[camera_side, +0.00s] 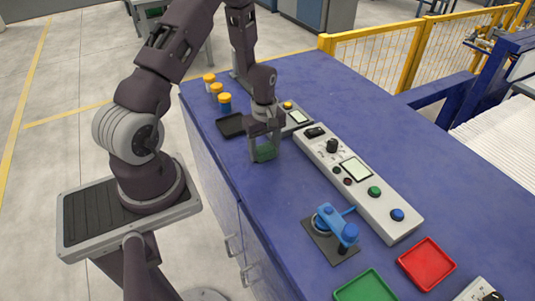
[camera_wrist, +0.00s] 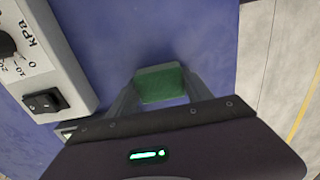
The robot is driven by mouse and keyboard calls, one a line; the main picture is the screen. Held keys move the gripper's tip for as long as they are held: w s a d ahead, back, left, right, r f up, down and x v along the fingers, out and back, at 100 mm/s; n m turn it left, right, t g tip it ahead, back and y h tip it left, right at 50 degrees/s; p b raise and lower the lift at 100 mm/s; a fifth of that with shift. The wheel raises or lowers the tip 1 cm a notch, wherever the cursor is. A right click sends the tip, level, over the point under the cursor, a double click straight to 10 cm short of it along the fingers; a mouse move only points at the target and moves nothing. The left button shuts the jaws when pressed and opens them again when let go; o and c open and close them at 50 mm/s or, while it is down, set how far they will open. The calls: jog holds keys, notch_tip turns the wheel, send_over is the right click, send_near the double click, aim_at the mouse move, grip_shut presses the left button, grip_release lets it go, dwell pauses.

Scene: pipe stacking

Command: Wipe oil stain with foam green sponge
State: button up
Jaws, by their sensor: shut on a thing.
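The green foam sponge (camera_side: 266,153) is between the fingers of my gripper (camera_side: 264,157), which is shut on it. The sponge is low over the blue table; I cannot tell whether it touches the surface. In the wrist view the sponge (camera_wrist: 160,84) shows as a green block between the two grey fingertips of my gripper (camera_wrist: 158,92). I cannot make out an oil stain clearly in either view.
A long grey control panel (camera_side: 376,203) lies right of my gripper, close by. A black tray (camera_side: 231,125) and yellow-capped bottles (camera_side: 224,104) stand behind. A blue valve (camera_side: 337,223), a red tray (camera_side: 426,264) and a green tray (camera_side: 366,287) are in front. Blue table (camera_side: 262,202) is clear between.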

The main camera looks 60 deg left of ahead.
aim_at(282, 179)
jog(key=shift+d, duration=5.15)
jog(key=shift+a, duration=4.95)
jog(key=shift+a+r, duration=0.15)
jog(key=shift+r, duration=3.95)
